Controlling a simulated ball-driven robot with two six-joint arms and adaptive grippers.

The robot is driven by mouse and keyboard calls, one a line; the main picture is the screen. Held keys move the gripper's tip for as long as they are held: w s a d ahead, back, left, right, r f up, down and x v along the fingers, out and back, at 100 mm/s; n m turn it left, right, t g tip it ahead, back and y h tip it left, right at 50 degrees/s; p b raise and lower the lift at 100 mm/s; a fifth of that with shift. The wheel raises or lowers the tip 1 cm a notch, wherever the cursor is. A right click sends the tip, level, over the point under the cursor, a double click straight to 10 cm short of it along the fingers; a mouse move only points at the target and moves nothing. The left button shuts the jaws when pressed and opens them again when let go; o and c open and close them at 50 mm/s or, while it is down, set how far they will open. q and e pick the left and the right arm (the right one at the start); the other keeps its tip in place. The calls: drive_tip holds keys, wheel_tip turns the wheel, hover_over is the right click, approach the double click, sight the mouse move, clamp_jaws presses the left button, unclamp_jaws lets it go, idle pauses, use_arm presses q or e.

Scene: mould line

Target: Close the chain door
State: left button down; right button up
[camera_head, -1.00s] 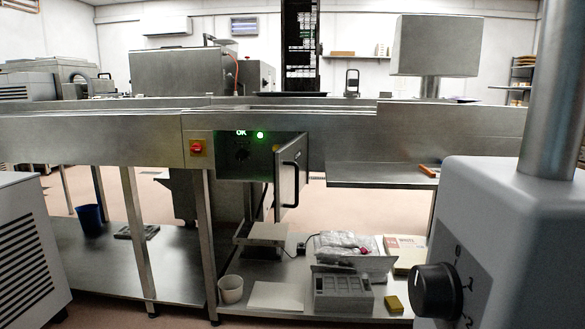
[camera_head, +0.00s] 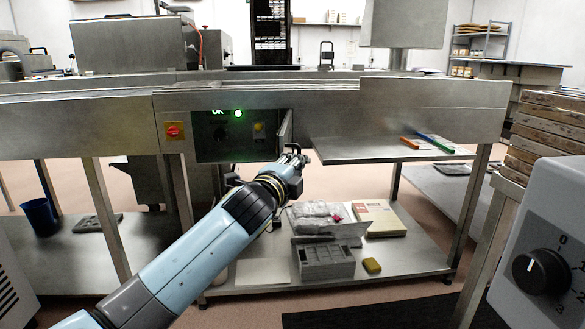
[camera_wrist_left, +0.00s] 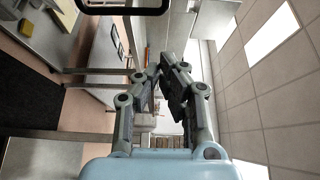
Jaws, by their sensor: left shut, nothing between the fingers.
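The chain door (camera_head: 286,130) is a small metal door at the right edge of a dark box recess (camera_head: 210,135) in the conveyor's front. It stands open, swung outward, and shows nearly edge-on in the head view. My left gripper (camera_head: 297,152) is shut and empty, in front of the door's lower part and hiding some of it. I cannot tell whether they touch. In the left wrist view a black handle (camera_wrist_left: 125,11) is at the top edge, apart from the shut fingers of my left gripper (camera_wrist_left: 163,72). My right gripper is not in view.
A red switch (camera_head: 174,131) is left of the recess; a green light glows inside. A side shelf (camera_head: 370,152) with tools juts out at right. A grey block (camera_head: 325,262) and boxes lie on the lower shelf. A white machine with a knob (camera_head: 541,272) stands front right.

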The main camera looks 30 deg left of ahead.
use_arm(q)
drive_tip(key=w+a+b, duration=0.1)
drive_tip(key=w, duration=0.7)
drive_tip(key=s+a, duration=0.2)
drive_tip(key=a, duration=0.1)
drive_tip(key=shift+s+a+p, duration=0.2)
drive_tip(key=shift+s+p, duration=0.1)
drive_tip(key=shift+s, duration=0.05)
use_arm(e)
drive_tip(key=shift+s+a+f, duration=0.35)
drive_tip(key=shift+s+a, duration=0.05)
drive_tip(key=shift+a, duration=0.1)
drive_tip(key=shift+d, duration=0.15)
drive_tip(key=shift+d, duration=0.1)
